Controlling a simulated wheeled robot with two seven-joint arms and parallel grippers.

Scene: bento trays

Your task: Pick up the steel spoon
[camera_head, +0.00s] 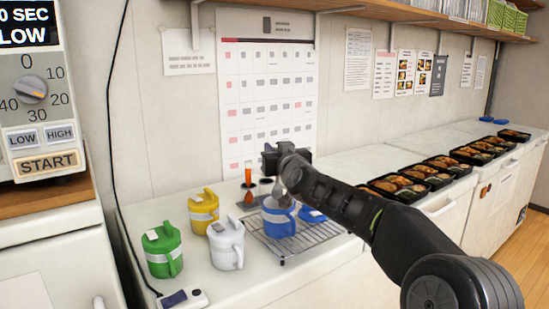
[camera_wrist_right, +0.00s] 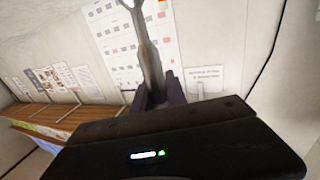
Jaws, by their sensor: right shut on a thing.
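My right gripper (camera_head: 280,178) is over the blue mug (camera_head: 279,222) in the head view. It is shut on a grey metal utensil, which I take to be the steel spoon (camera_wrist_right: 146,45). In the right wrist view its long shaft runs up from between the fingertips (camera_wrist_right: 158,97), and its far end is cut off by the top edge. In the head view, a grey piece just below the gripper, at the mug's mouth, is small and partly hidden; I cannot tell whether it is inside the mug. My left gripper is not in view.
The blue mug stands on a wire rack (camera_head: 318,238) with a blue lid (camera_head: 312,214) beside it. Yellow (camera_head: 203,212), white (camera_head: 226,243) and green (camera_head: 162,250) mugs stand left. An orange-filled tube (camera_head: 248,176) is behind. Bento trays (camera_head: 440,181) line the right counter. A shelf (camera_head: 400,12) is overhead.

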